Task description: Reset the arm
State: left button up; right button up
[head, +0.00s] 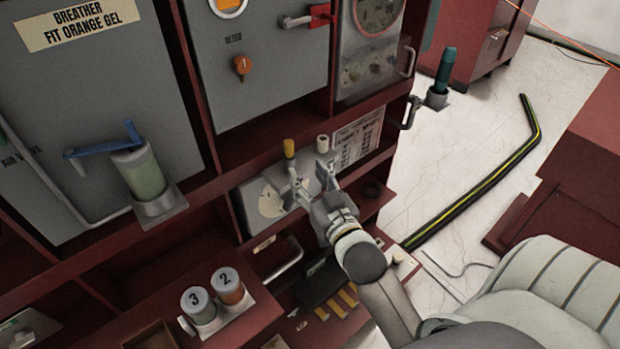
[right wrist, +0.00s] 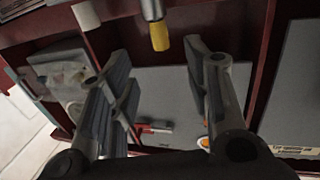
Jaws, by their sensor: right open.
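My right gripper (head: 312,178) is open and empty in front of the red cabinet, at the shelf with the white dial panel. Its two fingers also show apart in the right wrist view (right wrist: 160,95). A yellow-tipped handle (head: 289,148) stands just behind the fingers. In the right wrist view the yellow tip (right wrist: 160,37) shows between the fingers at the top, and I see no contact. A white cylinder (head: 322,143) stands to the right of the yellow tip. My left gripper is not in view.
Canisters marked 3 (head: 197,301) and 2 (head: 227,285) stand at the lower left. A green canister with a blue lever (head: 104,139) is on the left cabinet. A green-capped holder (head: 445,72) juts out at the right. A black and yellow floor strip (head: 490,180) crosses the open floor.

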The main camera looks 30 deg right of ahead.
jog(key=shift+s, duration=0.1)
dwell(0.5)
notch_tip(320, 180, down, 19)
jog(key=a+n+g+y, duration=0.1)
jog(key=a+g, duration=0.2)
jog(key=g, duration=0.1)
jog(key=s+a+f+g, duration=0.1)
jog(key=s+f+g, duration=0.15)
jog(key=f, duration=0.45)
jog(key=s+a+f+n+g+y, duration=0.1)
jog(key=s+f, duration=0.3)
jog(key=f, duration=0.2)
jog(key=s+a+f+g, duration=0.1)
jog(key=s+f, duration=0.3)
jog(key=f, duration=0.3)
jog(key=s+f+g, duration=0.2)
jog(key=s+f, duration=0.4)
jog(key=s, duration=0.4)
jog(key=s+d+f+n+g, duration=0.1)
jog(key=s+f+g, duration=0.2)
jog(key=s+f, duration=0.3)
jog(key=s+f+g, duration=0.3)
jog(key=s+f, duration=0.4)
jog(key=s, duration=0.7)
jog(key=shift+d+n, duration=0.2)
jog(key=shift+n, duration=0.2)
jog(key=shift+s, duration=0.1)
